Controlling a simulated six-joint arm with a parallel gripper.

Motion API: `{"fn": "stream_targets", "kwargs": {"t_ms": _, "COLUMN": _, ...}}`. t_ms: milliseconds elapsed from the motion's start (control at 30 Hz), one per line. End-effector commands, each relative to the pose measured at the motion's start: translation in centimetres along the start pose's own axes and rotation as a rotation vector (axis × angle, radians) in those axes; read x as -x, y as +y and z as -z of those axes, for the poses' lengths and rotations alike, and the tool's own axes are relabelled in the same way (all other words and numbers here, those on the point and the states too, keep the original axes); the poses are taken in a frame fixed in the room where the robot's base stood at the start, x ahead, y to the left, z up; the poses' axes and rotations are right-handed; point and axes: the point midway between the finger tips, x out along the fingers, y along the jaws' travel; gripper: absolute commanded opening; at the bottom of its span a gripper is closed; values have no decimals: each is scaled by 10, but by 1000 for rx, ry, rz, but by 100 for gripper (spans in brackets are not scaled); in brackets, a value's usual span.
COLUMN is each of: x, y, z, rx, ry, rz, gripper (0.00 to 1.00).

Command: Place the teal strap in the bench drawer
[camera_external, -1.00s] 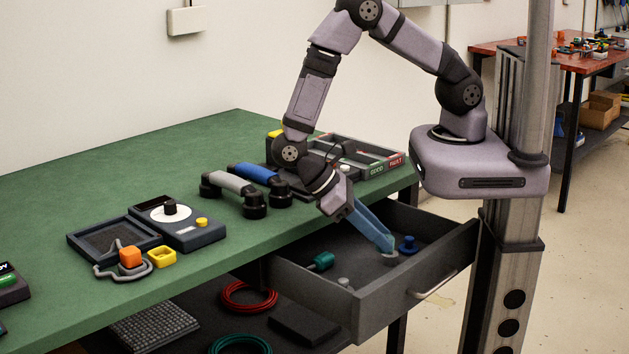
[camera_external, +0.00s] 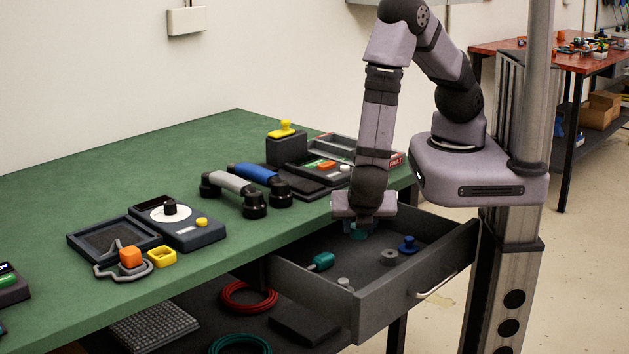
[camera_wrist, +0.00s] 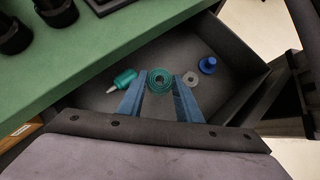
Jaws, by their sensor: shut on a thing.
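The teal strap is a rolled-up coil (camera_wrist: 160,80) between my blue fingertips in the wrist view. My gripper (camera_wrist: 159,88) is shut on it. In the external view my gripper (camera_external: 357,229) points down over the open bench drawer (camera_external: 418,268), near its bench side. A bit of the teal strap (camera_external: 357,235) shows below the wrist; most of the fingers are hidden there. The strap is within the drawer's outline, but I cannot tell whether it touches the floor.
The drawer also holds a teal-green bottle-like item (camera_external: 321,262), a grey ring (camera_external: 389,257), a blue knob-like piece (camera_external: 408,245) and a small grey piece (camera_external: 343,283). Grey-handled and blue-handled handsets (camera_external: 235,183) stand on the green bench (camera_external: 200,150) beside the drawer.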

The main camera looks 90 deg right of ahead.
Motion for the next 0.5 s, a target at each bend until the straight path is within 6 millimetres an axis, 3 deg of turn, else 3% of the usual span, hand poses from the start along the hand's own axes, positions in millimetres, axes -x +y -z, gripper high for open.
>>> {"fn": "stream_targets", "kwargs": {"t_ms": 267, "x": -4, "y": 1, "z": 4, "rx": 16, "ry": -1, "rz": -14, "gripper": 7}}
{"fn": "stream_targets", "kwargs": {"t_ms": 500, "x": -26, "y": 1, "z": 26, "rx": 15, "ry": -3, "rz": -13, "gripper": 7}}
